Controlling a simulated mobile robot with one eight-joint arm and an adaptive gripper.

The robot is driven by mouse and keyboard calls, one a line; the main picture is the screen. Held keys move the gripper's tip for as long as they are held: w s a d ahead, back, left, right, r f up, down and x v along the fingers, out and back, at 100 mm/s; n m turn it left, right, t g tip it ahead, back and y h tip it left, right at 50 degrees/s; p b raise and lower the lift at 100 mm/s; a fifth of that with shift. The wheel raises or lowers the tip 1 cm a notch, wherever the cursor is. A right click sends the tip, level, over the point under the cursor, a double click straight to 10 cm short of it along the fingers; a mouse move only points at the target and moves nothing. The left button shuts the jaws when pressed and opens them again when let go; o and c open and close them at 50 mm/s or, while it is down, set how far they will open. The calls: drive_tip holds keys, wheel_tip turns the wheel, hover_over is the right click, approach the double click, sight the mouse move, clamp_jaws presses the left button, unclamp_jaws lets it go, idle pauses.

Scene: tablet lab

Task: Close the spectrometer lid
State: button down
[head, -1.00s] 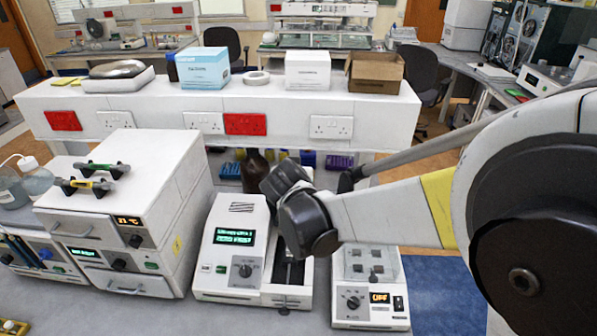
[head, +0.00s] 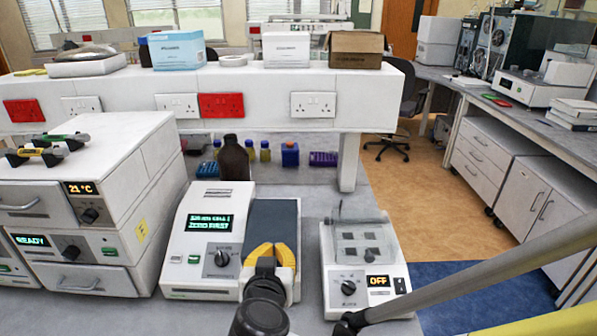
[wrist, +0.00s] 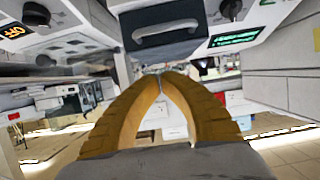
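The spectrometer (head: 198,262) is the white instrument with a green-lit screen and a knob. Its dark grey lid (head: 272,222) lies down over the compartment on the right side; I cannot tell if it is fully flush. My gripper (head: 271,250) has yellow fingers at the lid's front end, hiding that part; contact is unclear. The wrist view shows the fingertips (wrist: 160,72) together with nothing between them. A dark panel with a bar handle (wrist: 165,33), apparently the lid's front, is beyond them.
A block heater (head: 358,255) reading OFF stands close to the right. Stacked white units (head: 105,200) stand close on the left. A brown bottle (head: 233,160) is behind the spectrometer, below a shelf (head: 250,85) with boxes. Open floor (head: 420,200) lies to the right.

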wheel_tip(320, 180, down, 6)
drive_tip(key=s+b, duration=0.1)
drive_tip(key=b, duration=0.3)
drive_tip(key=shift+s, duration=0.35)
